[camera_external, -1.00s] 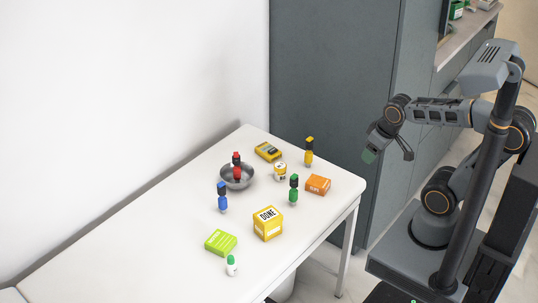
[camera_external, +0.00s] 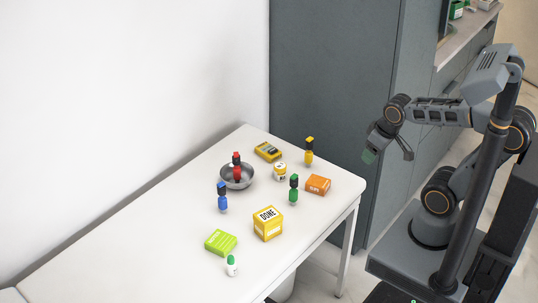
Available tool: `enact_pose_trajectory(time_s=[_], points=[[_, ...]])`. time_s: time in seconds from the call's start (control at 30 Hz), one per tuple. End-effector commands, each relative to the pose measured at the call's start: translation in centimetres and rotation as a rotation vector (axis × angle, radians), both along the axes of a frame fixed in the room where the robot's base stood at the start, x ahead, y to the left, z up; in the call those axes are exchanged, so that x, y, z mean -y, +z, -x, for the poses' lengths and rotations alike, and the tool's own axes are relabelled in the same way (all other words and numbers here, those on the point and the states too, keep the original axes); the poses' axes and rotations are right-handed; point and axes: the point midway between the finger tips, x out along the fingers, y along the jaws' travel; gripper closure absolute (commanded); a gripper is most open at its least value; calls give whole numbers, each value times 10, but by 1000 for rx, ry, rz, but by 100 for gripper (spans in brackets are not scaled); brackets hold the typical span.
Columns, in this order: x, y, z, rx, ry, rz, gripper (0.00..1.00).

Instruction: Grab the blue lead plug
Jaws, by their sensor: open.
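The blue lead plug (camera_external: 222,199) stands upright on the white table (camera_external: 140,238), left of the yellow DONE box. It has a blue body with a dark band and a blue top. My gripper (camera_external: 386,153) is open and empty, in the air to the right of the table's far right corner, well away from the plug.
A red plug (camera_external: 237,172) stands in a grey bowl (camera_external: 250,181) behind the blue one. A green plug (camera_external: 294,190), yellow plug (camera_external: 309,153), DONE box (camera_external: 267,224), orange box (camera_external: 318,184), green box (camera_external: 221,242) and small bottle (camera_external: 232,267) stand around. The table's left part is clear.

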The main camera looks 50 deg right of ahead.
Motion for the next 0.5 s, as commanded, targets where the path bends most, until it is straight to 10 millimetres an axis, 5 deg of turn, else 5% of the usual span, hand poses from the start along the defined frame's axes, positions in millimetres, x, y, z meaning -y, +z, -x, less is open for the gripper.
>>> enact_pose_trajectory(time_s=[0.27,0.37,0.5], points=[[6,-8,-9,-3,58,74,38],[17,-20,-30,-6,182,228,38],[33,-36,-85,-7,466,567,38]])
